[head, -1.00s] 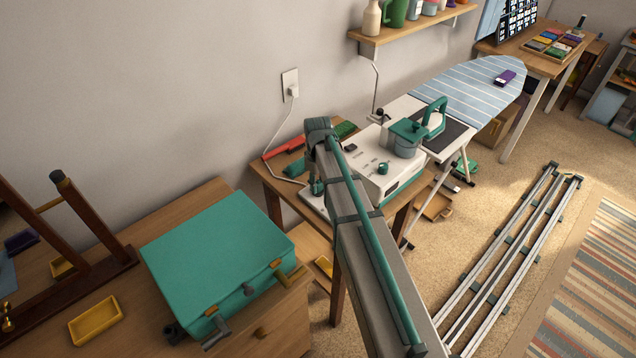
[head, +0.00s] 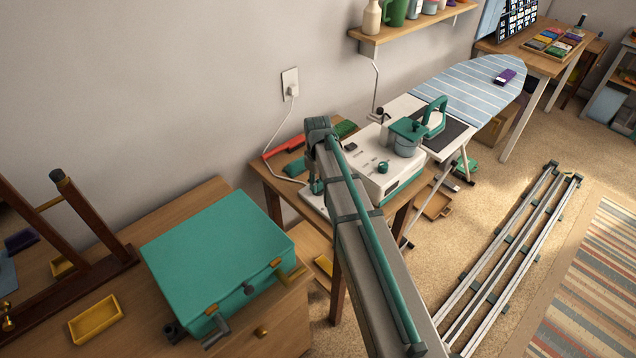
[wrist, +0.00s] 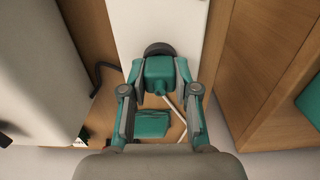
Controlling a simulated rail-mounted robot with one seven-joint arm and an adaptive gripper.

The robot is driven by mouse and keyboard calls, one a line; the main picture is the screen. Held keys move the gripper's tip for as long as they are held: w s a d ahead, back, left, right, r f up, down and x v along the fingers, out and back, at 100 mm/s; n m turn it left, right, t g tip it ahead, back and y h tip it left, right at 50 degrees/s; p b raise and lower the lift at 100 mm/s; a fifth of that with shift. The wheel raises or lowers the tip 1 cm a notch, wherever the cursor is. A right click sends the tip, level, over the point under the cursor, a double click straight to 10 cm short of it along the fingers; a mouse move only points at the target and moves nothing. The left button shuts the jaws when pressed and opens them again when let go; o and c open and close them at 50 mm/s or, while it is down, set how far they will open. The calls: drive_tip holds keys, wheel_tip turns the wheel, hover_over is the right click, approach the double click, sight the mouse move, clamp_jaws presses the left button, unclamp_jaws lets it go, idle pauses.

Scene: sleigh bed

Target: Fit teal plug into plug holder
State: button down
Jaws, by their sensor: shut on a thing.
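The teal plug (wrist: 159,75) is between the fingers of my gripper (wrist: 160,68), which is shut on it. A dark round part shows at the plug's far end, against a long white surface (wrist: 158,18). I cannot tell whether this white piece is the plug holder, or whether the plug is seated in anything. In the head view, my gripper (head: 317,186) is low over the small wooden table, partly hidden by my arm. A white flat piece (head: 313,201) lies just below it there.
A white machine (head: 387,178) with a teal knob stands right of my gripper. A red item (head: 283,147) lies behind on the table. A white cord runs to the wall outlet (head: 290,86). A teal case (head: 217,255) sits on the dresser at left.

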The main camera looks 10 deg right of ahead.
sight(318, 182)
drive_tip(key=c, duration=0.8)
unclamp_jaws()
drive_tip(key=shift+r, duration=0.1)
wheel_tip(318, 182, up, 12)
drive_tip(key=shift+f, duration=0.1)
